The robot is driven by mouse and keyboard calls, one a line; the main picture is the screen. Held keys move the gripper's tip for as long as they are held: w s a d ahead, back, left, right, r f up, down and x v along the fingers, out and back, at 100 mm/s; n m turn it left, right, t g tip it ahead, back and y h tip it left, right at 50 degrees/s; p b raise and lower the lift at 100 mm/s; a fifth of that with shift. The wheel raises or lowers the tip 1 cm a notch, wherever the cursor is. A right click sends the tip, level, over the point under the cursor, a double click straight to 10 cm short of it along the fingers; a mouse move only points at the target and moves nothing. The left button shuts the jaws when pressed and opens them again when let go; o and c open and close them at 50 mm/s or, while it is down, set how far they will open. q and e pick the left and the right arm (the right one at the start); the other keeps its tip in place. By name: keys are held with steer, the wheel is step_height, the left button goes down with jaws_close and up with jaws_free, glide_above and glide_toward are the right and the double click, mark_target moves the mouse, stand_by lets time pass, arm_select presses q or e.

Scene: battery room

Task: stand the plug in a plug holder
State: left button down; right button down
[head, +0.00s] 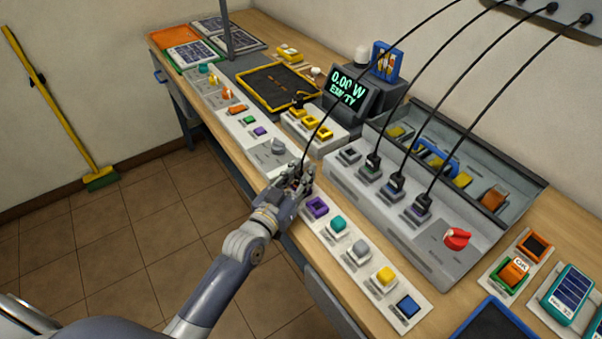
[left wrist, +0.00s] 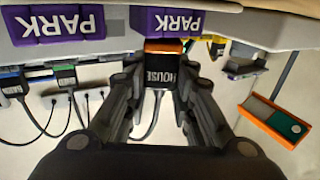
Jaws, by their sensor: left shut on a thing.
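My left gripper (head: 300,184) is shut on a dark plug, just above the front edge of the bench. In the left wrist view the gripper (left wrist: 159,68) has its fingers on both sides of the plug (left wrist: 160,76), which is black, marked HOUSE, with an orange band at its far end. A purple plug holder marked PARK (left wrist: 180,22) lies just beyond that band. Whether they touch, I cannot tell. A second purple PARK holder (left wrist: 55,24) is to the left. In the head view one purple holder (head: 317,207) shows right beside my gripper, which hides the plug. My right gripper is out of view.
The plug's black cable (head: 335,108) runs up to the wall. Several other cabled plugs (head: 373,162) stand in a grey socket panel (head: 375,198) with a red knob (head: 457,238). Coloured buttons (head: 361,248) line the bench front. The display (head: 346,91) reads 0.00 W EMPTY.

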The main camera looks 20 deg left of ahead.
mark_target(299, 178)
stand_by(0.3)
arm_select(q)
steer(key=c, duration=1.6)
jaws_free()
steer(key=shift+c, duration=0.2)
steer(key=shift+f, duration=0.1)
steer(key=shift+s, duration=0.1)
steer(key=shift+p+v, duration=1.1)
steer(key=shift+v, duration=1.45)
steer(key=p+v, duration=0.1)
steer(key=v, duration=0.4)
steer(key=shift+s+p, duration=0.35)
steer(key=shift+s, duration=0.05)
